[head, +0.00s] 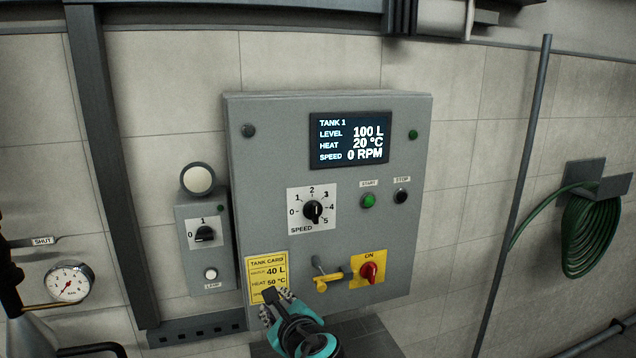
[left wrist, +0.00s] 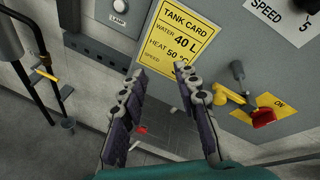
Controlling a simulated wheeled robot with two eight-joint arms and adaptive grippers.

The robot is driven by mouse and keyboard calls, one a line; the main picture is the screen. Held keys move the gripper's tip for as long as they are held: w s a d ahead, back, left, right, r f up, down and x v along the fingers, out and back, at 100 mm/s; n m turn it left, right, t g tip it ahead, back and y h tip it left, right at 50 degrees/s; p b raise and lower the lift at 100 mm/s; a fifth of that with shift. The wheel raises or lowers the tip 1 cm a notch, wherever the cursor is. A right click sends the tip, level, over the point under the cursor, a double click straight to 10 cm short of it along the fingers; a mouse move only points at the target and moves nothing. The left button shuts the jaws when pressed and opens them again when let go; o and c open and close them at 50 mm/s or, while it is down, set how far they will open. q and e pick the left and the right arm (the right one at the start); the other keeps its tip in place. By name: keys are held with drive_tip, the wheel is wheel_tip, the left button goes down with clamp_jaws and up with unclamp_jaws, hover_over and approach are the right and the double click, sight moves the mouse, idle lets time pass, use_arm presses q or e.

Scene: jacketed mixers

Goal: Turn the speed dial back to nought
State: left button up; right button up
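The speed dial (head: 313,211) is a black knob on a white plate marked 0 to 5, on the front of a grey control box (head: 270,150). Its pointer is too small to read surely. The display (head: 350,140) reads SPEED 0 RPM. My left gripper (head: 274,301) is below and left of the dial, in front of the yellow tank card (head: 265,266). In the left wrist view its fingers (left wrist: 158,80) are apart with nothing between them; the dial's black knob (left wrist: 308,5) is cut off at the top right corner. My right gripper is not in view.
A red switch (head: 371,272) on a yellow plate and a yellow-handled lever (head: 325,280) sit below the dial. Green start (head: 368,201) and black stop (head: 401,196) buttons are to its right. A small lamp box (head: 205,240) stands left. A green hose (head: 590,235) hangs far right.

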sight(317, 210)
use_arm(q)
drive_tip(key=w+d+r+m+t+p, duration=0.2)
drive_tip(key=w+d+r+m+p, duration=0.15)
drive_tip(key=d+r, duration=0.35)
drive_tip(key=w+d+r+m+t+p, duration=0.2)
drive_tip(key=d+r+m, duration=0.25)
drive_tip(key=r, duration=0.45)
drive_tip(key=shift+m, duration=0.3)
drive_tip(key=x, duration=0.7)
drive_tip(key=shift+a+f+p, duration=0.2)
drive_tip(key=shift+a+p, duration=0.15)
drive_tip(key=shift+a, duration=0.15)
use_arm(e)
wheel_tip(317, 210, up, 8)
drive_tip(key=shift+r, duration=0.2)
use_arm(q)
clamp_jaws()
